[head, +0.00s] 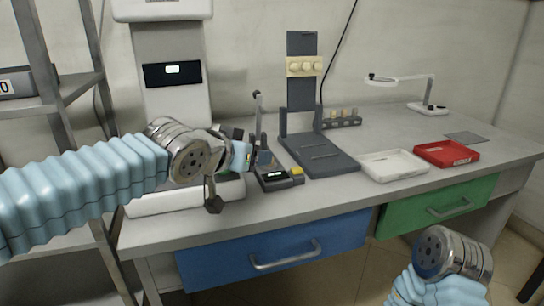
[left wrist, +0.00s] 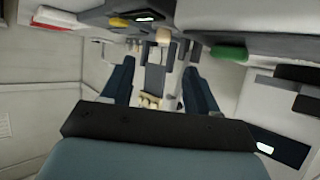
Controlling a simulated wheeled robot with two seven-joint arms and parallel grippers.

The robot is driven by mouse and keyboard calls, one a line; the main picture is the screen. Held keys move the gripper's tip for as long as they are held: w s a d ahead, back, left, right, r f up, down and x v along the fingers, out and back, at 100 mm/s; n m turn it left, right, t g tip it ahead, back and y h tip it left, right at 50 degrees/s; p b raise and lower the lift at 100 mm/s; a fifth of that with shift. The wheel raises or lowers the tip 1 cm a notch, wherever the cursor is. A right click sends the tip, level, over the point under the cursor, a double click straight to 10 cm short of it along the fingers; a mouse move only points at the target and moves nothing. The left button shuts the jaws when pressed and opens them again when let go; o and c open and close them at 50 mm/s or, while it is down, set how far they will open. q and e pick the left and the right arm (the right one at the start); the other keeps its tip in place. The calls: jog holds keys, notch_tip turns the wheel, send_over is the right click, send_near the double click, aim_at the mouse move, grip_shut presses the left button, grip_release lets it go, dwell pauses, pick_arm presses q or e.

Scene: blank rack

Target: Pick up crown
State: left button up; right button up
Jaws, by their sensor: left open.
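I cannot make out for certain which thing is the crown. A beige block with rounded pieces (head: 305,66) is mounted on the grey upright stand. Small pale pieces sit in a dark rack (head: 342,119) behind the stand. My left gripper (head: 262,158) is above the bench, left of the stand and by the small device with a yellow button (head: 278,178). In the left wrist view its two dark fingers (left wrist: 158,78) are apart, with small beige pieces (left wrist: 150,100) visible beyond the gap. Nothing is seen held. My right arm shows at lower right, without its gripper.
A white tray (head: 395,166) and a red tray (head: 446,153) lie on the right of the bench (head: 350,190). A lamp (head: 428,106) stands behind them. A tall white machine (head: 172,75) is at back left, beside a metal shelf (head: 75,88). Drawers are below.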

aim_at(267, 167)
pick_arm(q)
jog(key=x, duration=0.3)
jog(key=shift+w+d+f, duration=0.1)
jog(key=shift+w+f, duration=0.05)
jog(key=shift+w, duration=0.1)
jog(key=p+x, duration=0.1)
jog(key=x, duration=0.4)
jog(key=shift+w+f+p, duration=0.1)
jog(key=shift+f+p, duration=0.15)
jog(key=shift+p, duration=0.05)
jog(key=shift+c, duration=0.3)
grip_shut()
jog(key=shift+r, duration=0.1)
